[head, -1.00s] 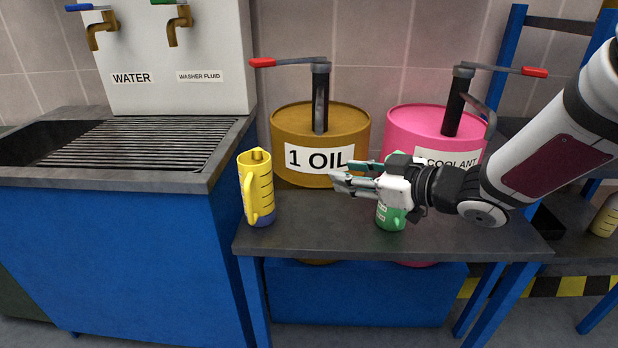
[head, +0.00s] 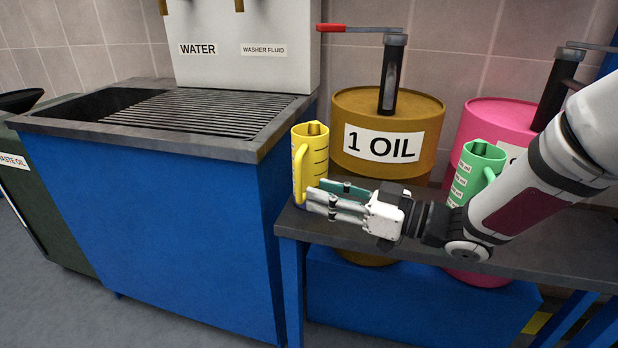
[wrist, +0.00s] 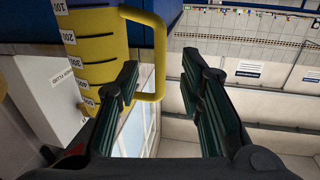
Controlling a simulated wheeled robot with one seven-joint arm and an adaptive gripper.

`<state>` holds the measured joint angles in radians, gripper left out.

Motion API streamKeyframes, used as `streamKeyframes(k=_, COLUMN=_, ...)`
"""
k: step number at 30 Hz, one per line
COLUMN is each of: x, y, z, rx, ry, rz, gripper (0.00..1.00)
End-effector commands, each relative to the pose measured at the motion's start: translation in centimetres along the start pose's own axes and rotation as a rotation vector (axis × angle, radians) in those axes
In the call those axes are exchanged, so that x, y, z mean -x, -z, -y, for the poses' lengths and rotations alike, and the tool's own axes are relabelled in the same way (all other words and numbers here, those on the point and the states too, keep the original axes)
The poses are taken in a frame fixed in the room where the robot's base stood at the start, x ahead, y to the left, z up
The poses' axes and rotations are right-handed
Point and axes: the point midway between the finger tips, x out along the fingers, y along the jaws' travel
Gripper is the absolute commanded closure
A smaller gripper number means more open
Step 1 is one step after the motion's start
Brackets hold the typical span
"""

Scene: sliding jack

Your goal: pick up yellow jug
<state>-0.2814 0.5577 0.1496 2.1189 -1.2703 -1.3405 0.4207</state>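The yellow jug (head: 312,158) stands upright at the left end of the dark bench (head: 545,252), its handle on the near left side in the head view. In the wrist view the yellow jug (wrist: 95,55) fills the upper left, with its handle reaching to the right. My gripper (head: 318,202) is in front of the jug's lower part, pointing left. In the wrist view my gripper (wrist: 160,85) has its fingers apart with nothing held between them. The left finger overlaps the jug's handle in that view; whether they touch cannot be told.
A green jug (head: 476,170) stands on the bench behind my arm. The brown oil drum (head: 425,110) and pink coolant drum (head: 490,122) stand behind the bench. A blue sink cabinet (head: 180,215) with a grated top is close on the left.

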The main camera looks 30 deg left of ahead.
Motion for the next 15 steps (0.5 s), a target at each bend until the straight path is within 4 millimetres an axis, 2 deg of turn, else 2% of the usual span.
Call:
streamKeyframes(k=5, x=-1.2, y=0.0, z=0.1, rx=0.003, ry=0.003, rz=-0.001, gripper=0.65)
streamKeyframes(k=12, x=-4.7, y=-0.1, z=0.1, rx=0.002, ry=0.002, rz=0.000, gripper=0.65)
streamKeyframes(k=15, x=-5.5, y=0.0, z=0.0, rx=0.002, ry=0.001, rz=-0.001, gripper=0.65)
